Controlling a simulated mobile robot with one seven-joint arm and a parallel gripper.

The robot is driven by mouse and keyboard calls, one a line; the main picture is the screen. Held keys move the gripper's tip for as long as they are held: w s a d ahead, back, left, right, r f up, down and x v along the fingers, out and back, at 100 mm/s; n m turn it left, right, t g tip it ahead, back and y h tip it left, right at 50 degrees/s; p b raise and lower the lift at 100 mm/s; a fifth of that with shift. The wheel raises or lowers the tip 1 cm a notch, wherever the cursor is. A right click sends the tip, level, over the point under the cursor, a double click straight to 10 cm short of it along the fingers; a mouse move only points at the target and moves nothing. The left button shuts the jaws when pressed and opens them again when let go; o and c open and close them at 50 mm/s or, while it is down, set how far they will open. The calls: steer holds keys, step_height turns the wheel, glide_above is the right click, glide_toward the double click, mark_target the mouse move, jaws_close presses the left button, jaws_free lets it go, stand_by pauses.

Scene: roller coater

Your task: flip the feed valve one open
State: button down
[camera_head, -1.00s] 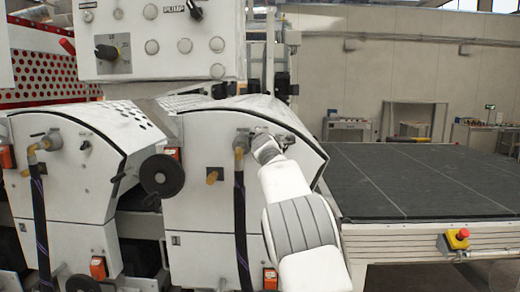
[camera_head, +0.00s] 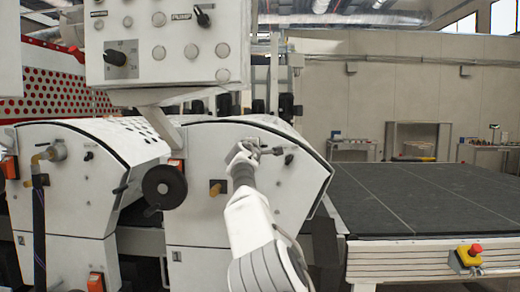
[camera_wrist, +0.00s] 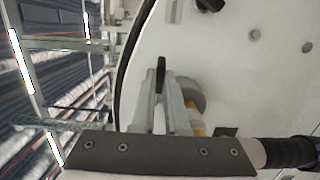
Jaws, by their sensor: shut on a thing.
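The feed valve on the right-hand white unit (camera_head: 205,230) is mostly hidden behind my gripper (camera_head: 256,149) in the head view. In the wrist view, a thin black lever (camera_wrist: 161,72) stands between the grey fingertips of my gripper (camera_wrist: 161,93), which are shut on it. A round grey valve body (camera_wrist: 192,92) and a bit of yellow fitting (camera_wrist: 196,126) show just beside the fingers. Which way the lever stands relative to the pipe is hard to tell.
A similar valve (camera_head: 52,152) with a hose is on the left unit. A black handwheel (camera_head: 165,187) and a brass fitting (camera_head: 217,187) are left of my arm. A control box (camera_head: 165,45) hangs above. The dark conveyor bed (camera_head: 420,190) lies to the right.

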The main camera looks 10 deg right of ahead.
stand_by(0.4)
steer(key=c, duration=0.9)
jaws_free()
steer(key=shift+s+a, duration=0.1)
steer(key=shift+b+v, duration=5.35)
steer(key=shift+v, duration=3.25)
